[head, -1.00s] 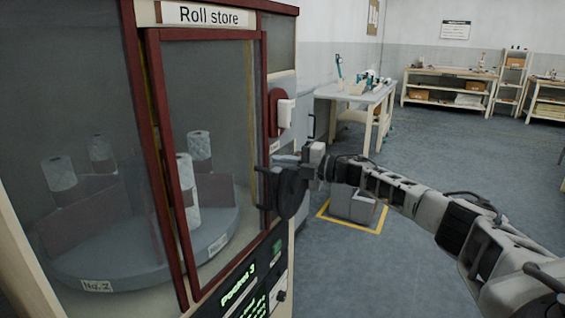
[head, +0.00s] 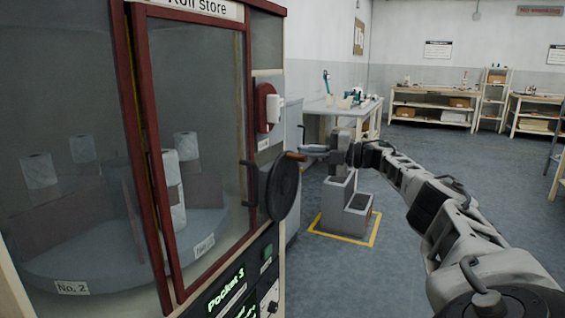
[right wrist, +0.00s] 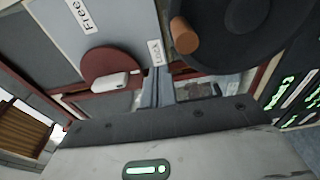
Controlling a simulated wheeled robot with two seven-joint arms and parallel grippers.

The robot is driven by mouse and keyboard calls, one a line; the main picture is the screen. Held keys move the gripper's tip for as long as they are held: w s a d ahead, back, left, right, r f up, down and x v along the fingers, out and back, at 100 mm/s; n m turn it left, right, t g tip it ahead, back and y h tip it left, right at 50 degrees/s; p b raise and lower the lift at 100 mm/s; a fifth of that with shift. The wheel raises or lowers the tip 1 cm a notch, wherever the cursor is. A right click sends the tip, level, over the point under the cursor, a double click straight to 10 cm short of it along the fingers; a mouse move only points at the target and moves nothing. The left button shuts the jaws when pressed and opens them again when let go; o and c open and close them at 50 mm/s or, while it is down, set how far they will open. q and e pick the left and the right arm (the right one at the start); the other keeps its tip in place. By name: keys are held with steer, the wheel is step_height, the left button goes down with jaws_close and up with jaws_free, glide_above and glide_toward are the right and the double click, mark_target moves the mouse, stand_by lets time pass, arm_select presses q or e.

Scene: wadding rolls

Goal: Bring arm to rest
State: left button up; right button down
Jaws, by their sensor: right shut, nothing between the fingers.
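My right gripper (head: 308,149) reaches in from the right in the head view, at the cabinet's right side. Its fingers are shut with nothing between them. They are close to the brown knob (head: 294,156) of the dark handwheel (head: 284,186); in the head view their tips nearly meet the knob. In the right wrist view the shut fingers (right wrist: 158,86) show beside the knob (right wrist: 184,36), with a gap in the picture. My left gripper is not in view.
The Roll store cabinet (head: 137,150) fills the left, its glass door closed, with white rolls (head: 39,171) on a turntable inside. A red disc with a white handle (head: 272,108) is on its side. Floor at right is clear.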

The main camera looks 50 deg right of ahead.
steer(key=shift+s+d, duration=0.2)
steer(key=shift+d, duration=0.15)
